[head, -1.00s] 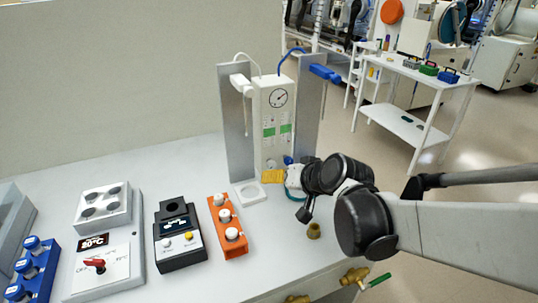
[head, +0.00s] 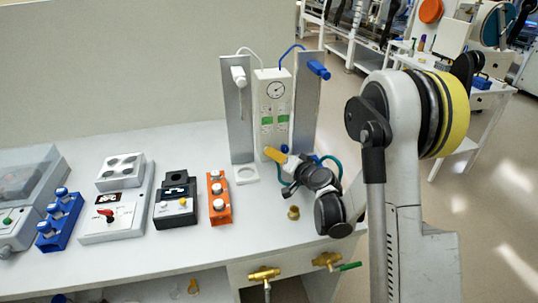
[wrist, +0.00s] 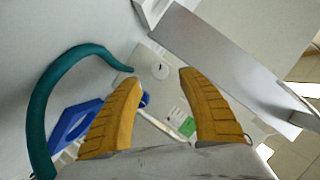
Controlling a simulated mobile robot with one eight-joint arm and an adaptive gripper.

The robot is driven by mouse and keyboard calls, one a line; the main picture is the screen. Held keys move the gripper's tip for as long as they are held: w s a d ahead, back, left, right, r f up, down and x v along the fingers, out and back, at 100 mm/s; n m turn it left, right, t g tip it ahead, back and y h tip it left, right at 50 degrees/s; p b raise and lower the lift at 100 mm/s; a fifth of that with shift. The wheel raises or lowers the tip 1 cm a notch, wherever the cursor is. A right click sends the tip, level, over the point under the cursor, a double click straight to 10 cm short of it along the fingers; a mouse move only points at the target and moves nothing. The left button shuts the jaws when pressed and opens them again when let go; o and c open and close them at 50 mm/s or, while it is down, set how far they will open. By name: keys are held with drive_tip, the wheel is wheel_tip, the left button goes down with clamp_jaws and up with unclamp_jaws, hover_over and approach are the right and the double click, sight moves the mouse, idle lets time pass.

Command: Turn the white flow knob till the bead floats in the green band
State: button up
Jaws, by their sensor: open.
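The white flow panel (head: 274,105) stands upright on the bench, with a round gauge (head: 276,89) on top and green bands (head: 267,121) below. My gripper (head: 274,154) is low in front of the panel, its yellow fingers covering part of the panel's base. In the wrist view my gripper (wrist: 160,77) is open, with nothing held between its fingers. Beyond them show a pale round face with a dark mark (wrist: 161,71) and a green patch (wrist: 188,126). I cannot make out the white flow knob with certainty, nor the bead.
Grey uprights (head: 239,125) flank the panel; the right one carries a blue fitting (head: 318,69). A teal hose (wrist: 45,85) curves beside my left finger. An orange rack (head: 219,203) and a black device (head: 176,205) stand left. A small brass piece (head: 293,213) sits near the front edge.

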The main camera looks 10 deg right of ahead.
drive_tip(key=b+x, duration=0.1)
drive_tip(key=x, duration=0.4)
drive_tip(key=shift+w, duration=0.2)
clamp_jaws()
